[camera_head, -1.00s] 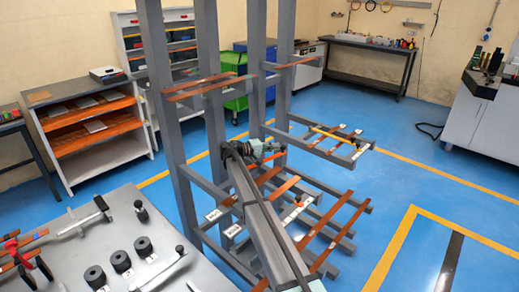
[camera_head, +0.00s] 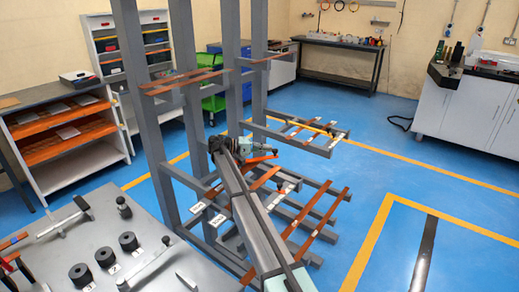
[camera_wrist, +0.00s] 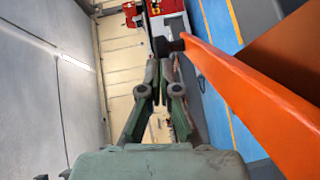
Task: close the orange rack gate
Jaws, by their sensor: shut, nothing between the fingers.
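The orange rack gate shows in the head view as a small orange bar (camera_head: 259,160) on the grey rack (camera_head: 185,110), beside the end of my arm. In the wrist view a large orange bar (camera_wrist: 250,95) runs diagonally from the upper middle to the lower right, close to the fingers. I take it to be the gate. My gripper (camera_wrist: 161,65) is shut and empty, with its fingers just left of the bar. Whether they touch it I cannot tell. In the head view my gripper (camera_head: 245,148) is small and partly hidden by my arm.
Copper-coloured bars (camera_head: 316,222) lie on the rack's lower arms, which stick out to the right. A grey bench (camera_head: 150,245) with black cylinders stands at the lower left. An orange-shelved cabinet (camera_head: 65,140) is behind it. Open blue floor (camera_head: 385,165) lies right of the rack.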

